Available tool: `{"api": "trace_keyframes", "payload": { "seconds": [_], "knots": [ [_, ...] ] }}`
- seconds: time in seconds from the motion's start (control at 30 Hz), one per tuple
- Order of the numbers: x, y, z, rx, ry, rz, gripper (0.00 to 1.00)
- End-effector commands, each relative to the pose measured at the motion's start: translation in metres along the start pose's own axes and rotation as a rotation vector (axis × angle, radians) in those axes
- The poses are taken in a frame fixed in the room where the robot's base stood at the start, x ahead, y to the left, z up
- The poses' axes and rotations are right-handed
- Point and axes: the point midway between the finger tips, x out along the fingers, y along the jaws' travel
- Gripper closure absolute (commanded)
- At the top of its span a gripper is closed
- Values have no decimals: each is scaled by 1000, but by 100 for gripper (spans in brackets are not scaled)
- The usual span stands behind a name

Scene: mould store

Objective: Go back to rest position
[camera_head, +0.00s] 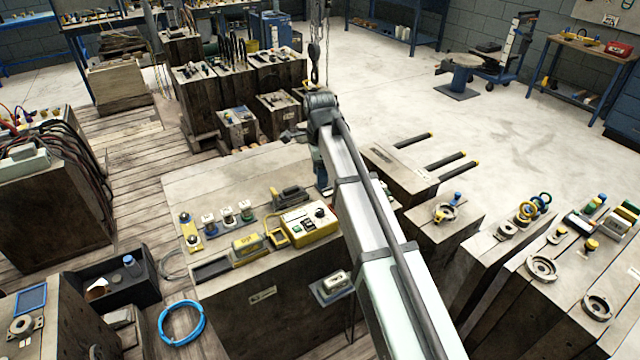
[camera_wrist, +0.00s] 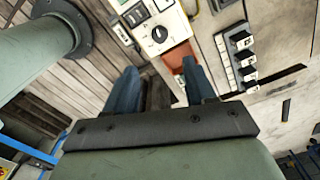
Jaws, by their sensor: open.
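My gripper (camera_wrist: 160,78) is open in the wrist view, with its two blue fingers apart and nothing held between them. It points down over the bench block (camera_head: 213,172). Beyond the fingertips is a pale control box (camera_wrist: 172,18) with a black knob. An orange-red patch (camera_wrist: 178,55) shows near the right finger; I cannot tell what it belongs to. In the head view my arm reaches from the bottom edge to the middle, and its end is mostly hidden behind its own links. The yellow control box (camera_head: 308,224) stands on the block just left of the arm.
Left of the yellow box are a yellow case (camera_head: 247,243) and several small items. A dark hook (camera_head: 315,75) hangs on a chain behind the arm's end. Lower blocks with rings and rods (camera_head: 445,162) stand to the right. Open floor (camera_head: 400,95) lies behind.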

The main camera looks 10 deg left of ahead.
Motion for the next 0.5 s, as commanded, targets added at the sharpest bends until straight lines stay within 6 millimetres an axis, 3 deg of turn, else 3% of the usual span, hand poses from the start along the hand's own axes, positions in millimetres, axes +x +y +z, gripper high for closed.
{"api": "trace_keyframes", "payload": {
  "seconds": [0.2, 0.5],
  "knots": [
    [-11, 0, 0, 0, 0, 0, 45],
    [-12, 0, 0, 0, 0, 0, 45]
  ]
}}
